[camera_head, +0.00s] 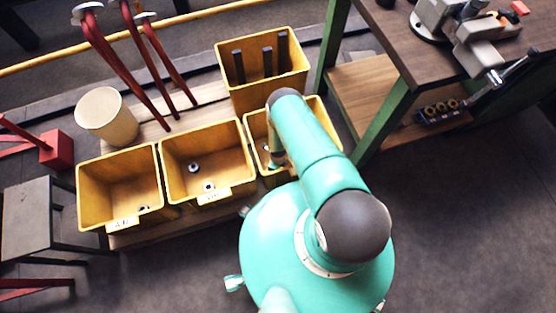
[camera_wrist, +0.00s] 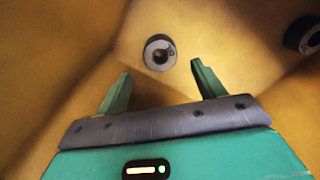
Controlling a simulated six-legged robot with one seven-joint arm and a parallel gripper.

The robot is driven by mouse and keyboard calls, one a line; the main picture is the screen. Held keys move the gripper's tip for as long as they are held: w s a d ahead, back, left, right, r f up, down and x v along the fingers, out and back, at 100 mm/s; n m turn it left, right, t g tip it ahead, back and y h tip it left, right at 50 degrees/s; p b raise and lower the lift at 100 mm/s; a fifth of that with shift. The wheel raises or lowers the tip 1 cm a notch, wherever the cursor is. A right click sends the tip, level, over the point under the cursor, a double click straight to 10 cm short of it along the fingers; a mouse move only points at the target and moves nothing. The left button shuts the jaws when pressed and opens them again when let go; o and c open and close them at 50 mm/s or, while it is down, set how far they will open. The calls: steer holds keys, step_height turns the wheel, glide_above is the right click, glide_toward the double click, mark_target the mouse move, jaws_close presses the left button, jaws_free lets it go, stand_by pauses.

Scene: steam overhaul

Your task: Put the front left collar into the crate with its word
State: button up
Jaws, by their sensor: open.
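My gripper (camera_wrist: 160,70) is open, its two green fingers apart with nothing between them. In the wrist view a small dark collar with a pale face (camera_wrist: 159,52) lies on yellow crate floor, just beyond the fingertips. A second collar (camera_wrist: 304,35) is cut off at the right edge. In the head view my arm reaches down into the right crate (camera_head: 251,124) and hides much of it. The middle crate (camera_head: 240,152) holds two small collars (camera_head: 193,167) (camera_head: 209,186). The left crate (camera_head: 88,190) has a small dark piece by its front wall. The crate labels are too small to read.
A back crate (camera_head: 240,97) holds several dark upright bars. A cream bucket (camera_head: 107,117) and red-handled tools (camera_head: 115,60) stand behind the crates. A green-legged workbench (camera_head: 385,122) is at right, a grey stool (camera_head: 35,215) at left. Floor at lower right is clear.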

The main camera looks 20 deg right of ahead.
steer(key=w+r+n+t, duration=0.1)
steer(key=w+r+n, duration=0.35)
steer(key=r, duration=1.05)
steer(key=w+r+n, duration=0.1)
steer(key=w+r, duration=0.7)
steer(key=r, duration=0.8)
step_height(320, 180, up, 26)
steer(key=n+t, duration=0.2)
steer(key=n, duration=0.5)
steer(key=s+r+n+t, duration=0.1)
steer(key=s+r+n, duration=0.3)
steer(key=r, duration=0.6)
steer(key=s+r+n, duration=0.3)
steer(key=s+r, duration=0.2)
steer(key=r, duration=0.4)
steer(key=s+r+n, duration=0.3)
steer(key=s+r, duration=0.1)
steer(key=s, duration=0.5)
steer(key=s+r+n+t, duration=0.1)
steer(key=s+r+n, duration=0.3)
steer(key=s, duration=0.5)
steer(key=shift+a+r+t, duration=0.3)
steer(key=shift+r, duration=0.25)
